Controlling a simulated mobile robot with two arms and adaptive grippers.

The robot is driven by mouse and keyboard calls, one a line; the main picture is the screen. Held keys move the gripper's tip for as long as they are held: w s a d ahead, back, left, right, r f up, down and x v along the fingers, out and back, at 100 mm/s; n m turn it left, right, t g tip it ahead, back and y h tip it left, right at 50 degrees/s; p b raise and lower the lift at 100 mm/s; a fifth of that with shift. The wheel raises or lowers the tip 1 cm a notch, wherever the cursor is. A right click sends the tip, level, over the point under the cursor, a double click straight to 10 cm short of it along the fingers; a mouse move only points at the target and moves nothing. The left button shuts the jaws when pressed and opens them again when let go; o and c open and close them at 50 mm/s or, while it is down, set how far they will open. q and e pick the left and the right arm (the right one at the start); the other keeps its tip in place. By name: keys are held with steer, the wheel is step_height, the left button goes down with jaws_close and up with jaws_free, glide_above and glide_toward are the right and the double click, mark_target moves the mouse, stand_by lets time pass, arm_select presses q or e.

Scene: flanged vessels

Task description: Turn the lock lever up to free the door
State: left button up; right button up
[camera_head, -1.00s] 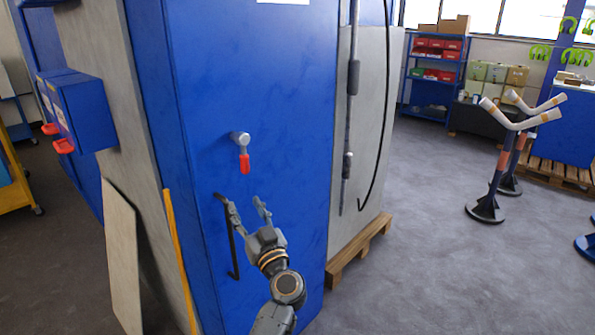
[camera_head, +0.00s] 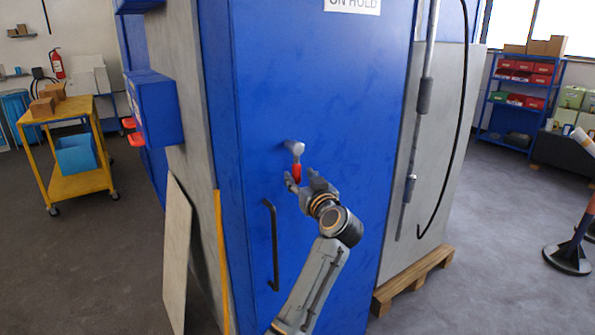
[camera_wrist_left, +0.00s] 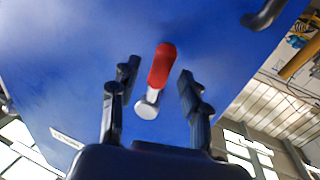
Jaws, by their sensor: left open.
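The lock lever (camera_head: 296,168) has a grey hub and a red grip that hangs down on the blue door (camera_head: 318,85). A black door handle (camera_head: 273,245) is below it to the left. My left gripper (camera_head: 304,181) is open at the lower end of the red grip. In the left wrist view, the lever's red grip (camera_wrist_left: 162,66) lies between the two open fingers of the left gripper (camera_wrist_left: 155,80), with a gap on each side. Part of the grip is hidden by the fingers in the head view. My right gripper is not in view.
A grey board (camera_head: 177,255) leans at the left of the blue cabinet. A yellow trolley (camera_head: 75,185) stands farther left. A hose and lance (camera_head: 422,100) hang on the grey panel at right, above a wooden pallet (camera_head: 412,281).

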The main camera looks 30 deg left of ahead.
mark_target(298, 174)
arm_select(q)
steer(key=shift+x, duration=1.65)
jaws_close()
